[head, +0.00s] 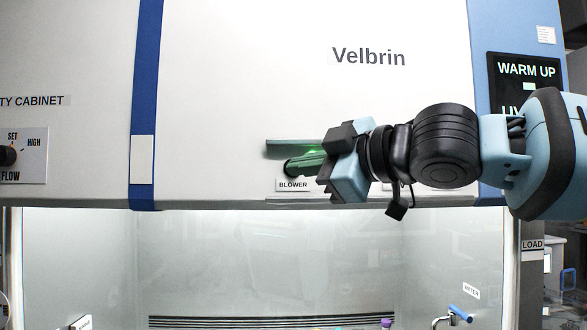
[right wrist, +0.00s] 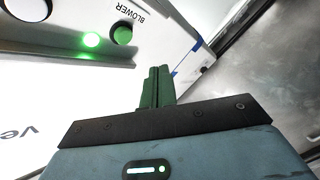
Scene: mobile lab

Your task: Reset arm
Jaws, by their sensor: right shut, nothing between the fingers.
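My right arm reaches in from the right in the head view, across the cabinet's upper front. My right gripper (head: 300,163) has green fingers and points left, in front of the panel just above the BLOWER label (head: 293,185). In the right wrist view the fingers of the right gripper (right wrist: 158,72) lie together with nothing between them. The green blower button (right wrist: 122,34) shows there, apart from the fingertips, with a lit green lamp (right wrist: 91,39) beside it. My left gripper is not in view.
The white cabinet front (head: 230,80) fills most of the head view. A dark display (head: 525,82) reading WARM UP is behind my arm at the right. Below is the lit work chamber (head: 270,260), with a blue-handled tap (head: 461,313) at lower right. A flow knob (head: 8,155) is at far left.

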